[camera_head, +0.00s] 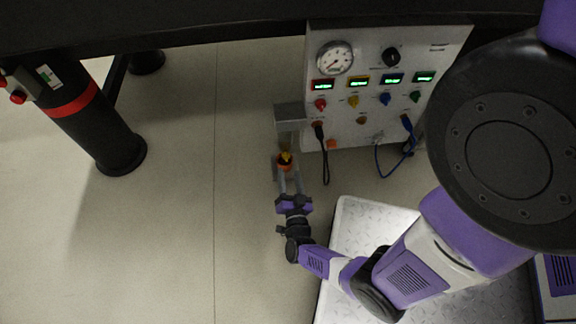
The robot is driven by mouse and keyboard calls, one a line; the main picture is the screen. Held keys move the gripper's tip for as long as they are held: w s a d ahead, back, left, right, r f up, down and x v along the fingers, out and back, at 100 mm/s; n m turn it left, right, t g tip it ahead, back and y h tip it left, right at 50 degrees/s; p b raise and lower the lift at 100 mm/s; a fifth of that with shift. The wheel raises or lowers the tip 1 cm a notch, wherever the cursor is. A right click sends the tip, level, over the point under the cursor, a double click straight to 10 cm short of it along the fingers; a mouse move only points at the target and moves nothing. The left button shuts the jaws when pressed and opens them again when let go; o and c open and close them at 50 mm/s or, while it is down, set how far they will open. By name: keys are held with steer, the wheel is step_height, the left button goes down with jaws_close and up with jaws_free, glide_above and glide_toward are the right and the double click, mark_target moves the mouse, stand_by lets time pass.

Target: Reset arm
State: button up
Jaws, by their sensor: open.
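My gripper (289,182) is in the middle of the head view, at the end of my purple and white arm. Its two grey fingers point up the picture and stand apart. An orange and yellow piece (285,160) shows at or just beyond the fingertips, below a grey box-shaped bracket (290,116). I cannot tell whether the fingers touch that piece. My arm reaches in from the right and is bent low over my base.
A white control panel (345,112) with a round gauge, coloured knobs and hanging cables stands just right of the bracket. A dark bench (200,28) runs along the top, with a thick black leg (90,125) at left. The floor (170,240) at left is clear.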

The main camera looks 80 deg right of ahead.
steer(key=shift+v, duration=0.75)
